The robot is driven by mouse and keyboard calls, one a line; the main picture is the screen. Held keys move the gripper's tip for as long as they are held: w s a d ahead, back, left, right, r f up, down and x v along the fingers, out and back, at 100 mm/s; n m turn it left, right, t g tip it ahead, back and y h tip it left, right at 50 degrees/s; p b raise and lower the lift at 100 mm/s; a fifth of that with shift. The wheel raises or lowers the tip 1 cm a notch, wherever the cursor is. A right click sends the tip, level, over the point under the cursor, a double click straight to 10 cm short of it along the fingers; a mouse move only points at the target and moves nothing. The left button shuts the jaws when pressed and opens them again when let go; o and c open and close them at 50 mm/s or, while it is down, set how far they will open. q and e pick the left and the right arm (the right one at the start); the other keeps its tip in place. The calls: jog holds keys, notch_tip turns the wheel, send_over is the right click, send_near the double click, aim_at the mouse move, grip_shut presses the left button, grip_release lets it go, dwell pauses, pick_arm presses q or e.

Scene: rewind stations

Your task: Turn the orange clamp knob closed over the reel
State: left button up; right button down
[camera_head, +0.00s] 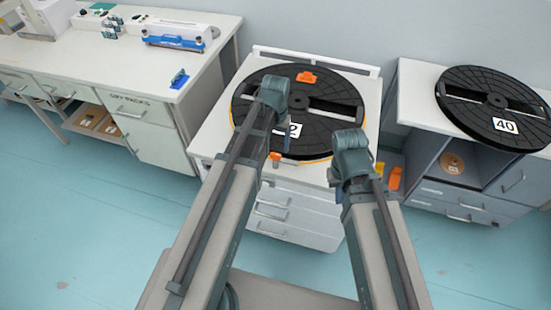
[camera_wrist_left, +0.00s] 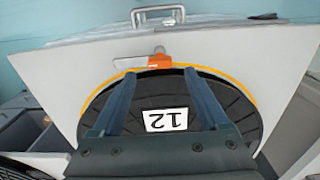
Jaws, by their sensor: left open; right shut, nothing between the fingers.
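A black reel (camera_head: 325,130) labelled 12 lies flat on the white cabinet top. An orange clamp knob (camera_head: 275,156) is at its front edge, partly hidden by my left arm. In the left wrist view this knob (camera_wrist_left: 148,63) lies crosswise along the reel's yellow-orange rim, beside a small grey post. A second orange clamp (camera_head: 306,77) shows at the reel's back. My left gripper (camera_wrist_left: 159,76) is open; its fingers reach over the reel toward the knob, which appears just beyond the fingertips. My right gripper (camera_head: 335,178) is shut and empty at the cabinet's front right; its fingertips are mostly hidden.
Another black reel (camera_head: 490,105) labelled 40 lies on the grey cabinet at right. Orange and yellow pieces (camera_head: 394,178) stand between the cabinets. A white bench (camera_head: 150,65) with a blue device is at left.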

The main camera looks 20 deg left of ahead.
aim_at(275, 154)
pick_arm(q)
notch_tip(275, 154, down, 5)
jog(key=b, duration=0.3)
jog(key=shift+r+b, duration=0.1)
jog(key=shift+b, duration=0.25)
grip_shut()
dwell(1.0)
